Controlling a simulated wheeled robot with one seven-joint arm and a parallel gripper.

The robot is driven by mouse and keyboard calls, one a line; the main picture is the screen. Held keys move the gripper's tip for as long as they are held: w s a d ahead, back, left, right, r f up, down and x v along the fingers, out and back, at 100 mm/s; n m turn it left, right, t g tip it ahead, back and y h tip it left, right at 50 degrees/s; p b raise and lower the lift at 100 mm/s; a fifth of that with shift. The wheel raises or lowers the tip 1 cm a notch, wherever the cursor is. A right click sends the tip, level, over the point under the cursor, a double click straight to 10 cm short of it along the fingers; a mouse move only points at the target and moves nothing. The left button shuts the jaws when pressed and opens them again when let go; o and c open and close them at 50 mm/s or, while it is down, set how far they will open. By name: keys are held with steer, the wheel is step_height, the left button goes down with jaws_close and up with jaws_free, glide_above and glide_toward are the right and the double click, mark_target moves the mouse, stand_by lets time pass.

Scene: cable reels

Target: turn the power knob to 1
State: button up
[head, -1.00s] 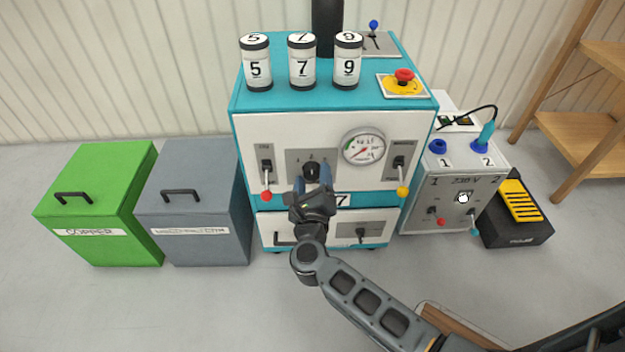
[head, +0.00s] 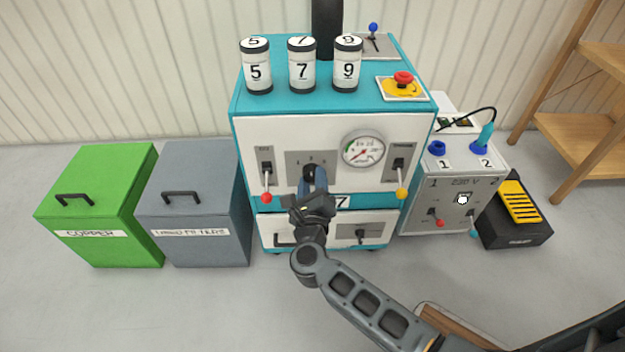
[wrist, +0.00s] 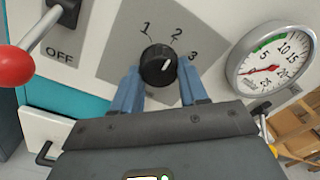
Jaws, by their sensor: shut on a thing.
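The black round knob (wrist: 158,65) sits on a grey plate marked 1, 2 and 3 on the front of the teal and white machine (head: 240,135). In the head view my gripper (head: 314,182) reaches the front panel from below. The knob is partly hidden there.
A lever with a red ball (wrist: 15,66) marked OFF is left of the knob. A gauge (head: 363,150) and a yellow-ball lever (head: 401,192) are to the right. Below is a drawer front (head: 345,225). A 220 V box (head: 462,180) stands to the right.

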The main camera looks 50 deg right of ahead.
steer(key=n+p, duration=0.1)
steer(key=n, duration=0.1)
steer(key=n+p, duration=0.1)
steer(key=p, duration=0.1)
steer(key=n+p, duration=0.1)
steer(key=n, duration=0.1)
steer(key=shift+r+n, duration=0.25)
steer(key=shift+n, duration=0.05)
steer(key=shift+s+f+n+p, duration=0.1)
steer(key=shift+n+p, duration=1.15)
steer(key=shift+n, duration=0.65)
steer(key=o, duration=1)
steer(key=shift+o, duration=0.2)
steer(key=p+v, duration=0.1)
steer(key=v, duration=0.6)
steer(key=shift+s+a+f, duration=0.15)
steer(key=shift+s+a, duration=0.1)
steer(key=shift+s, duration=0.05)
